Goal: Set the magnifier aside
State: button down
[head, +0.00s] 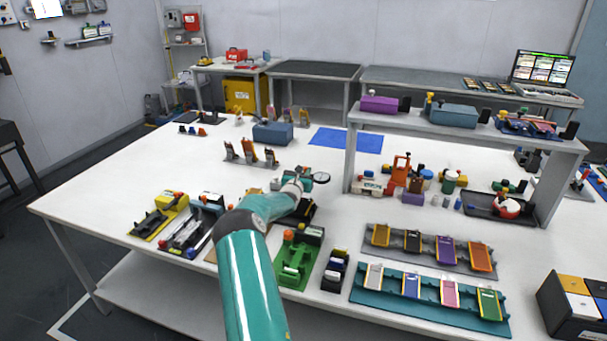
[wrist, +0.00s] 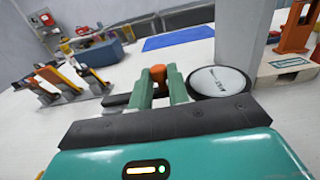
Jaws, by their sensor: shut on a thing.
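The magnifier shows as a dark-rimmed round lens (head: 321,178) in the middle of the head view. In the wrist view its pale lens (wrist: 218,82) with small lettering sits just right of the fingers. My gripper (head: 303,176) is at the lens's left side. In the wrist view my green fingers (wrist: 161,88) are close together and shut on the magnifier, with an orange piece showing between their tips. The handle is mostly hidden by the fingers and the gripper body. The lens's height above the white table is hard to judge.
A blue mat (head: 346,140) lies clear behind the gripper. A grey shelf leg (head: 350,160) stands to the right, close behind the lens in the wrist view. Upright pouch holders (head: 250,154) stand left. Trays and a green fixture (head: 296,262) crowd the front.

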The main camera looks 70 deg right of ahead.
jog(key=shift+r, duration=0.1)
dwell(0.3)
jog(key=c, duration=1.3)
grip_release()
jog(key=a, duration=0.4)
jog(key=s+a, duration=0.1)
jog(key=a, duration=0.8)
jog(key=shift+s+a, duration=0.25)
jog(key=shift+a, duration=0.05)
